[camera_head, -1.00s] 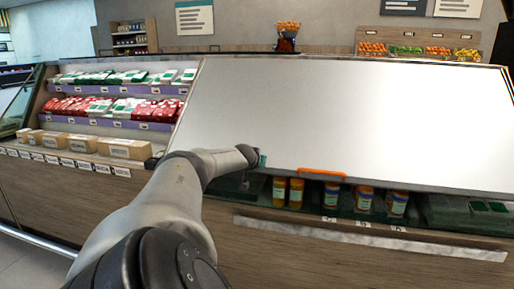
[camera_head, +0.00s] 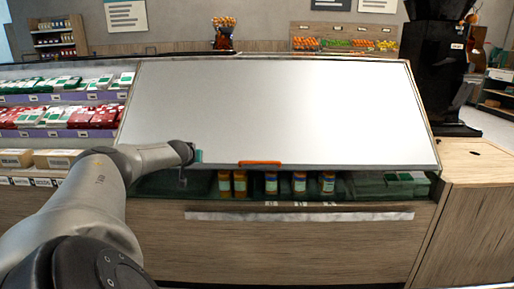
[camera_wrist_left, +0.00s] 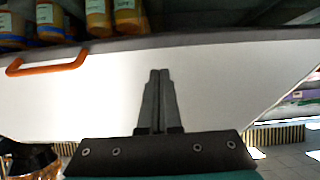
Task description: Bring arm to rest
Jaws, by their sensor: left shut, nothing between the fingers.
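My left arm (camera_head: 95,195) comes in from the left and reaches over the display case. In the head view its gripper (camera_head: 183,180) is small and partly hidden, near the lower left edge of a large white panel (camera_head: 270,110). In the left wrist view the gripper's two fingers (camera_wrist_left: 159,75) are closed together with nothing between them. The white panel (camera_wrist_left: 90,95) fills much of that view behind the fingers. The panel's orange handle (camera_head: 260,163) is to the right of the gripper in the head view. My right gripper is out of view.
Several jars (camera_head: 271,183) stand below the panel's lower edge. Cartons (camera_head: 70,90) fill the shelves at left. A wooden counter (camera_head: 475,162) and a black machine (camera_head: 434,70) are at right. An orange juicer (camera_head: 223,38) stands at the back.

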